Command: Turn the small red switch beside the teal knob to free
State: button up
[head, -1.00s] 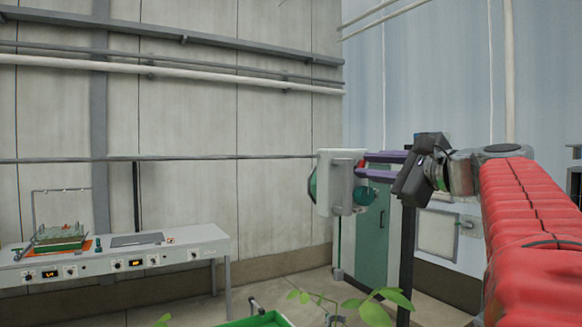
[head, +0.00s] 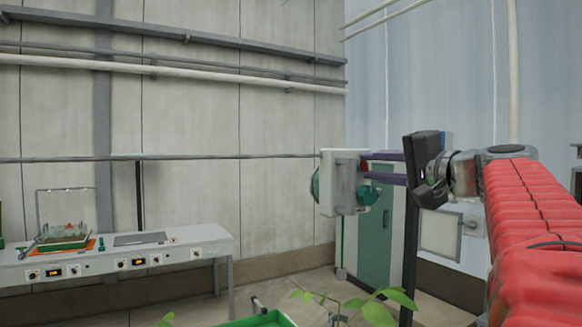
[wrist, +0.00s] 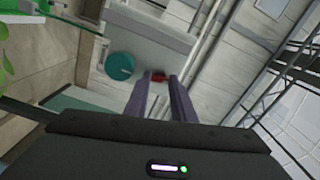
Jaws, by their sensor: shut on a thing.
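The small red switch (wrist: 157,77) sits on the face of a pale grey box, beside the round teal knob (wrist: 119,66) in the wrist view. My gripper (wrist: 160,82) has its two purple fingers on either side of the switch, shut on it. In the head view my gripper (head: 366,166) reaches in from the right, level with the red switch (head: 365,167), which is mostly covered by the fingers. The teal knob (head: 367,195) is just below the fingers there, apart from them. Any marking for the switch's positions is too small to read.
The pale grey box (head: 339,182) stands in front of a green cabinet door (head: 373,225). A white bench (head: 205,240) with controls is at the left. Green leaves (head: 385,305) and a green tray (head: 258,320) are at the bottom.

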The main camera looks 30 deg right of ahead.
jog(key=n, duration=0.6)
jog(key=shift+d+f, duration=0.15)
jog(key=shift+f, duration=0.2)
jog(key=o, duration=1.1)
jog(key=shift+r, duration=0.15)
jog(key=shift+c, duration=0.2)
jog(key=shift+s, duration=0.1)
jog(key=s, duration=1.3)
jog(key=shift+s+d, duration=0.15)
jog(key=shift+s, duration=0.15)
